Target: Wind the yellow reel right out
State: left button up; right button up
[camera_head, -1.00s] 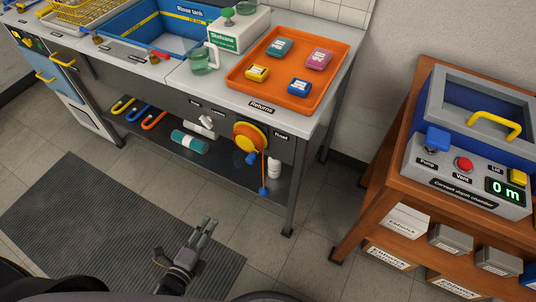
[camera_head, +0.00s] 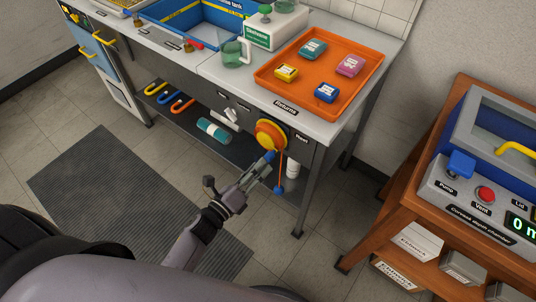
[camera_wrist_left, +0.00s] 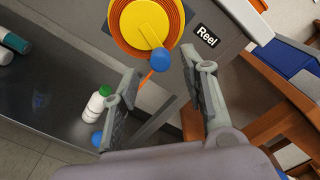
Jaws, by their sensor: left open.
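The yellow reel (camera_head: 270,134), with an orange line wound around it, is mounted on the bench front beside a label reading "Reel". It also shows large at the top of the left wrist view (camera_wrist_left: 147,24). Its crank has a blue knob (camera_wrist_left: 161,59), pointing down and slightly right there. An orange cord hangs from the reel to a blue weight (camera_head: 279,189). My left gripper (camera_head: 263,168) is just below the reel, near the knob. In the wrist view its two fingers (camera_wrist_left: 164,86) are apart, with the knob just beyond and between them. My right gripper is not visible.
A white bottle (camera_wrist_left: 97,104) with a green cap stands on the lower shelf near the left finger. An orange tray (camera_head: 350,92) is on the bench above. A wooden trolley with the depth chamber (camera_head: 470,190) stands at right.

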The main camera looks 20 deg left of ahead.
aim_at(268, 157)
pick_arm(q)
jog(key=x, duration=0.5)
jog(key=shift+w+d, duration=0.1)
jog(key=shift+w, duration=0.2)
jog(key=shift+c, duration=0.5)
grip_shut()
